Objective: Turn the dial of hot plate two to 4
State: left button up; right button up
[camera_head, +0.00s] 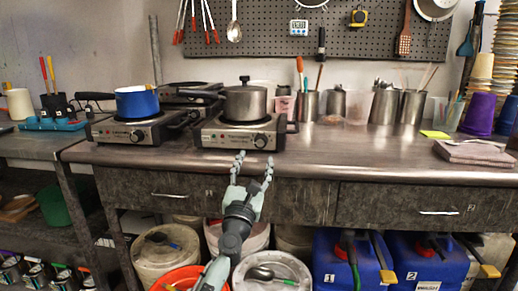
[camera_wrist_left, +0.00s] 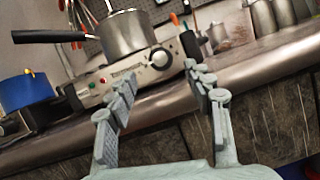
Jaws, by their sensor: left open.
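Two hot plates stand side by side at the counter's front edge; I cannot read a number on either. The right hot plate (camera_head: 222,139) has a black dial (camera_head: 261,141) on its front panel and a lidded steel pot (camera_head: 245,103) on top. In the left wrist view this dial (camera_wrist_left: 160,58) shows ahead, between and beyond the fingertips. The left hot plate (camera_head: 113,133) has its own dial (camera_head: 137,136) and carries a blue pot (camera_head: 137,102). My left gripper (camera_head: 254,166) is open and empty, below and in front of the right dial, apart from it. The dial settings are too small to read.
Another burner (camera_head: 190,92) stands behind. Steel canisters (camera_head: 308,105) and cups line the back of the counter.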

aim_at(260, 144)
pick_arm(q)
jog(key=x, duration=0.5)
jog(key=shift+w, duration=0.15)
jog(key=shift+w+d+r, duration=0.1)
jog(key=shift+w+r, duration=0.1)
jog(key=shift+w, duration=0.2)
pick_arm(e)
jog(key=shift+w+d+r, duration=0.2)
jog(key=shift+d+r, duration=0.05)
jog(key=shift+r, duration=0.5)
pick_arm(q)
jog(key=c, duration=1.2)
pick_arm(e)
jog(key=shift+s+a, duration=0.1)
